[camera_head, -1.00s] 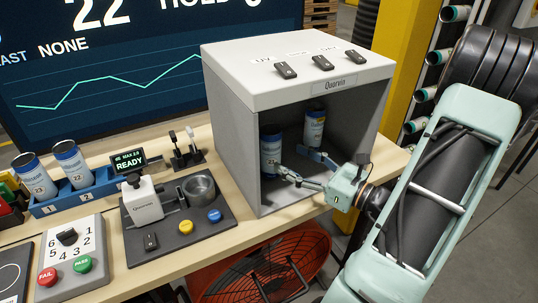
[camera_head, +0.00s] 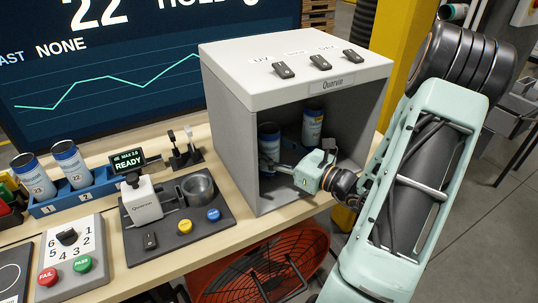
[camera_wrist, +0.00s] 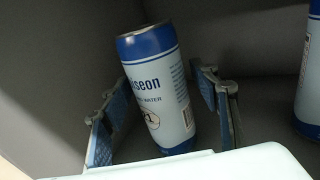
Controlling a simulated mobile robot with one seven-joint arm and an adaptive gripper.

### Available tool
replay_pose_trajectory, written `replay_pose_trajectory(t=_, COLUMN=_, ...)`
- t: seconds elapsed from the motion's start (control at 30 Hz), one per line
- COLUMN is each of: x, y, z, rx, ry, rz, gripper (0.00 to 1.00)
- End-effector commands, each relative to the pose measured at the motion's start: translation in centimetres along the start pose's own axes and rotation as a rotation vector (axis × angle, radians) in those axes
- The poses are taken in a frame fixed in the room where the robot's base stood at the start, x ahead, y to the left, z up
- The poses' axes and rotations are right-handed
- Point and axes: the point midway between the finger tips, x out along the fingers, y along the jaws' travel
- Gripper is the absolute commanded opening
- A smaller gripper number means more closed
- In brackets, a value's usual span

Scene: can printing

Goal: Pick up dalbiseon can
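The dalbiseon can (camera_wrist: 155,95) is blue and white and stands in the grey box; its label shows "seon" and "WATER" in the wrist view. In the head view it is the left can (camera_head: 268,138) inside the box, with its lower part partly hidden by my gripper. My gripper (camera_wrist: 156,100) is open, with one finger on each side of the can. Gaps show between the can and both fingers. In the head view my gripper (camera_head: 277,167) reaches into the box's open front, low down.
A second can (camera_head: 312,126) stands to the right in the box and shows at the right edge of the wrist view (camera_wrist: 310,85). The box (camera_head: 233,140) has side walls and a roof close around my gripper. Two cans stand in a blue rack (camera_head: 100,192) at left.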

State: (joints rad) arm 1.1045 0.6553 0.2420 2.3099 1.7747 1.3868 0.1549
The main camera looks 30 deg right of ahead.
Motion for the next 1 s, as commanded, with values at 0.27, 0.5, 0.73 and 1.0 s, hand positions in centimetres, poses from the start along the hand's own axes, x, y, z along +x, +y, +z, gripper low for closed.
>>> replay_pose_trajectory(t=0.27, x=0.0, y=0.0, z=0.0, rx=0.0, ry=0.0, rz=0.0, gripper=0.3)
replay_pose_trajectory(t=0.5, x=0.0, y=0.0, z=0.0, rx=0.0, ry=0.0, rz=0.0, gripper=0.28)
replay_pose_trajectory(t=0.73, x=-0.3, y=-0.1, z=0.6, rx=-0.003, ry=0.0, rz=0.0, gripper=0.28)
replay_pose_trajectory(t=1.0, x=-0.4, y=-0.2, z=3.9, rx=-0.006, ry=0.0, rz=0.0, gripper=0.28)
